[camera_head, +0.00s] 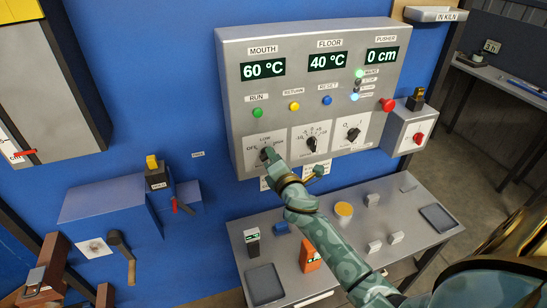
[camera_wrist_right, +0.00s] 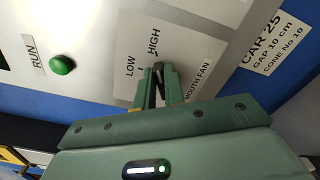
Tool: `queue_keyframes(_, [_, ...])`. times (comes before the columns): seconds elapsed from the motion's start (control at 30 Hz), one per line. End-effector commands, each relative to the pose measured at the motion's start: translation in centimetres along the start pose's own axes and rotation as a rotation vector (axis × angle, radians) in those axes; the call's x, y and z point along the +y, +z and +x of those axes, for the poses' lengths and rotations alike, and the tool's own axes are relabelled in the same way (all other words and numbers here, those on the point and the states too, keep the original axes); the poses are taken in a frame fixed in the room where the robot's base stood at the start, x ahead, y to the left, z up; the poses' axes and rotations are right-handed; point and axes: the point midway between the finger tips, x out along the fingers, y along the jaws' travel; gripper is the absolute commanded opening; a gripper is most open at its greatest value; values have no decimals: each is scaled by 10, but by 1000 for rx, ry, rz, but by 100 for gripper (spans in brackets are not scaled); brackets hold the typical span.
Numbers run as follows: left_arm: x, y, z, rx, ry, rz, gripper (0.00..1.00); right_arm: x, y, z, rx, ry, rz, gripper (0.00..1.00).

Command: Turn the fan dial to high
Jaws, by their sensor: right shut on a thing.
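The fan dial (camera_head: 263,155) is a dark knob on a white plate at the lower left of the grey control panel (camera_head: 235,60). OFF and LOW show around it in the head view. My right gripper (camera_head: 269,152) is at the knob and covers part of it. In the right wrist view the two green fingers of my right gripper (camera_wrist_right: 157,72) are shut on the knob, beside the words LOW, HIGH and MOUTH FAN. The fingers hide most of the knob, so its exact setting is hard to tell. My left gripper is not in view.
Two more dials (camera_head: 311,144) (camera_head: 353,134) sit to the right. A green RUN button (camera_head: 257,112) is above the fan dial, and a red button (camera_head: 388,104) is at the panel's right. A grey bench (camera_head: 400,240) with several small items stands below.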

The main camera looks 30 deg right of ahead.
Motion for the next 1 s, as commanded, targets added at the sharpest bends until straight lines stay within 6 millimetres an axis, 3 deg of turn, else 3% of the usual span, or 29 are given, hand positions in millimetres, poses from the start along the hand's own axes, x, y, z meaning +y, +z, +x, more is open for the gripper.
queue_keyframes(0.23, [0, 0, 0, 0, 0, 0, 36, 5, 4, 2, -7, 9, 3, 0])
queue_keyframes(0.3, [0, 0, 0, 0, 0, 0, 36, 5, 4, 2, -7, 9, 3, 25])
queue_keyframes(0.33, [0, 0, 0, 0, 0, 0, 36, 4, 4, 2, -7, 8, 2, 33])
queue_keyframes(0.73, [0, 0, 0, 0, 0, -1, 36, 1, 1, -5, -2, 2, 0, 33])
queue_keyframes(0.87, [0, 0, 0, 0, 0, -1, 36, 0, 0, -26, -1, 1, -1, 33])
queue_keyframes(1.0, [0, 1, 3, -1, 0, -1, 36, -1, -1, -64, 0, -1, 0, 33])
